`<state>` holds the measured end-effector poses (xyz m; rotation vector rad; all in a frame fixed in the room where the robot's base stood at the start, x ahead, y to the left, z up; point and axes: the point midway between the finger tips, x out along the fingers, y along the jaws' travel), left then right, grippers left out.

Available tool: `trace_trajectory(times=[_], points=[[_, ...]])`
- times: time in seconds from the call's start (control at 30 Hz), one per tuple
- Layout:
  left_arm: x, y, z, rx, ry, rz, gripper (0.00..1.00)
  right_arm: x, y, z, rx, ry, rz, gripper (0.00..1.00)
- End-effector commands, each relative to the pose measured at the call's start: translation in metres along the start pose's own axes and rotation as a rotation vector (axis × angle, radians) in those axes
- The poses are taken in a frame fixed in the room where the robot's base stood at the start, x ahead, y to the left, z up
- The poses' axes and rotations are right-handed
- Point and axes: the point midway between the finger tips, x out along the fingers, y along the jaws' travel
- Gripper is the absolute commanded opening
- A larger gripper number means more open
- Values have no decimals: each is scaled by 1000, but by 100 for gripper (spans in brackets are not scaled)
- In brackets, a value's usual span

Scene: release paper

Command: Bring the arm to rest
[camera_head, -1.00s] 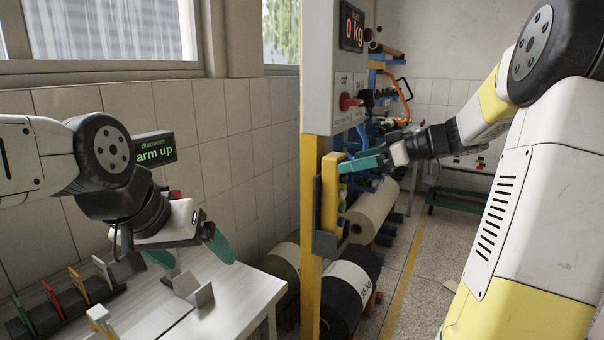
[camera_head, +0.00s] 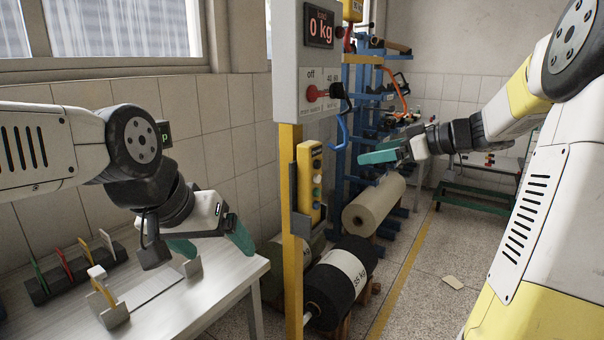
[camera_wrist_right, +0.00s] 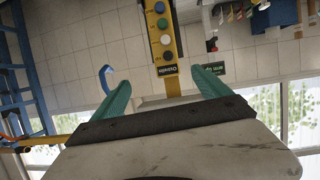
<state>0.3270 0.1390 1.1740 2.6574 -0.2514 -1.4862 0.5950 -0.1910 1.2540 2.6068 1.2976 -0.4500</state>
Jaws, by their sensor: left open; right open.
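My right arm reaches in from the right in the head view. Its gripper (camera_head: 368,157) has teal fingers and is open and empty, in the air to the right of the yellow button box (camera_head: 310,182). In the right wrist view the gripper's fingers (camera_wrist_right: 163,80) are spread wide with nothing between them, and the button box (camera_wrist_right: 162,30) shows beyond them, upside down. My left gripper (camera_head: 211,246) is open over the right part of the pale table (camera_head: 215,300). I cannot tell whether it touches the small metal stand beneath it.
A yellow post (camera_head: 291,235) carries a grey panel (camera_head: 318,70) reading 0 kg with a red switch. Behind it are a black roll (camera_head: 338,280), a tan roll (camera_head: 374,207) and a blue rack (camera_head: 366,110).

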Motion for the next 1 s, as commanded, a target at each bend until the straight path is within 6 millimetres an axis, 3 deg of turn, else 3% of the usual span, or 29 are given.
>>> trace_trajectory(times=[0.4, 0.57, 0.7, 0.77, 0.87, 1.0], points=[[0, 0, 0, -1, 0, 0, 87, 1, 21, -54, -72, 79, 291, 87], [0, 0, 0, -1, 0, 0, 87, -14, 30, -77, -75, 99, 487, 87], [0, 0, 0, -1, 0, 0, 87, -42, 29, -84, -28, 79, 696, 87], [0, 0, 0, -1, 0, 0, 87, -58, 22, -78, 25, 46, 793, 87], [0, 0, 0, -1, 0, 0, 87, -85, -5, -46, 160, -54, 908, 87], [0, 0, 0, -1, 0, 0, 87, -101, -76, 22, 392, -252, 902, 87]])
